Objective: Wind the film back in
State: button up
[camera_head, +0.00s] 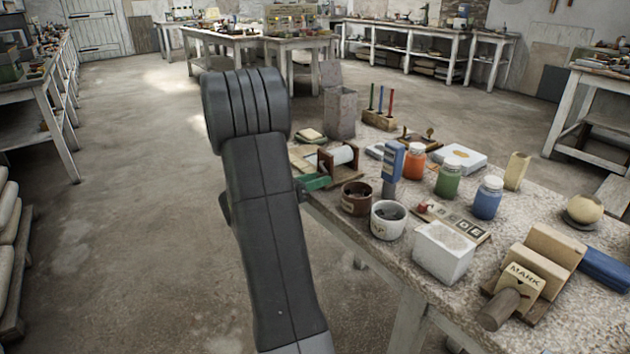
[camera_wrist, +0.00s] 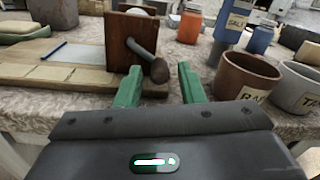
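The film winder (camera_head: 341,158) is a wooden frame holding a white roll, near the left edge of the table. In the wrist view its wooden upright (camera_wrist: 122,42) carries a crank with a dark rounded knob (camera_wrist: 160,71). A pale flat strip (camera_wrist: 75,53), perhaps the film, lies on a wooden board (camera_wrist: 40,75) left of the upright. My gripper (camera_wrist: 158,74) is open, its two green fingers apart with the knob appearing between their tips. I cannot tell whether either finger touches it. In the head view my gripper (camera_head: 314,182) is beside the winder, at the table edge.
A brown pot (camera_head: 356,198) and a white pot (camera_head: 388,220) stand close to the right of my gripper.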

grip_shut()
jog(key=shift+w+a+f+m+b, duration=0.15)
jog(key=shift+f+m+b, duration=0.3)
jog(key=shift+m+b, duration=0.5)
jog(key=shift+w+a+m+b, duration=0.15)
jog(key=shift+m+b, duration=0.2)
jog(key=shift+m, duration=0.3)
jog(key=shift+o, duration=1.1)
grip_release()
jog(key=p+v, duration=0.2)
jog(key=v, duration=1.1)
jog(key=shift+s+a, duration=0.25)
jog(key=shift+a, duration=0.05)
jog(key=shift+r, duration=0.15)
